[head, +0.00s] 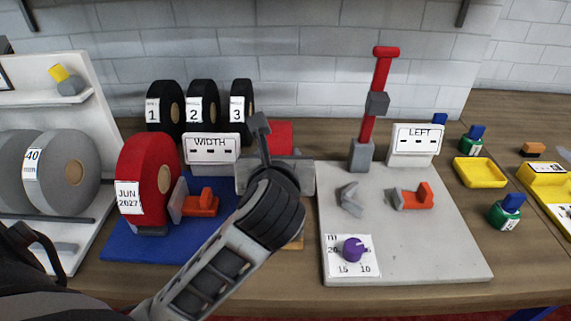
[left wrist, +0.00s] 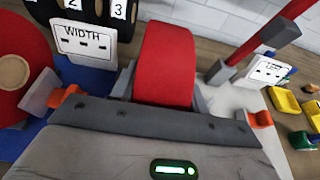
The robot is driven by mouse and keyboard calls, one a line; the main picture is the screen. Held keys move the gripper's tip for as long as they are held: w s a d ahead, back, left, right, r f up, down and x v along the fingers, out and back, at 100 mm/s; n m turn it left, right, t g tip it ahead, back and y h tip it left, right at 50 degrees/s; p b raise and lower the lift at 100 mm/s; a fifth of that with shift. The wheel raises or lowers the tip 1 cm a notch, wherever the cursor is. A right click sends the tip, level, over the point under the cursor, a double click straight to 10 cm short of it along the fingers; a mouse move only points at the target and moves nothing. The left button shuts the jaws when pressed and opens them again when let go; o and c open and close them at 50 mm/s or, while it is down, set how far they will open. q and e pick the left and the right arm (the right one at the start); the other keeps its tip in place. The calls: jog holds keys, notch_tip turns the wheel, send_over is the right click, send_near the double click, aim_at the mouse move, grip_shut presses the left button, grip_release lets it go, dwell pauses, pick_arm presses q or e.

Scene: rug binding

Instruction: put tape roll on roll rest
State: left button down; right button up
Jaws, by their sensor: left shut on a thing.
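My left gripper (head: 262,130) is shut on a red tape roll (head: 280,138), held above the table's middle and partly hidden behind the gripper. In the left wrist view the red roll (left wrist: 165,65) stands between the two grey fingers. A larger red roll labelled JUN 2027 (head: 147,170) stands on the blue mat (head: 125,248) to the left, in a small dark holder. A small grey angled piece (head: 350,200) lies on the light grey board (head: 440,245) to the right. I cannot tell for sure which piece is the roll rest. My right gripper is not in view.
Black rolls numbered 1, 2 and 3 (head: 202,108) stand at the back. A WIDTH sign (head: 211,146) stands in front of them. On the board are a red post (head: 380,80), an orange block (head: 412,197) and a purple dial (head: 352,249). Yellow trays (head: 480,172) lie right.

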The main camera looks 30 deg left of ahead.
pick_arm(q)
notch_tip(320, 180, down, 3)
jog(key=shift+r, duration=0.1)
jog(key=shift+f, duration=0.2)
jog(key=c, duration=0.7)
grip_release()
jog(key=shift+r, duration=0.1)
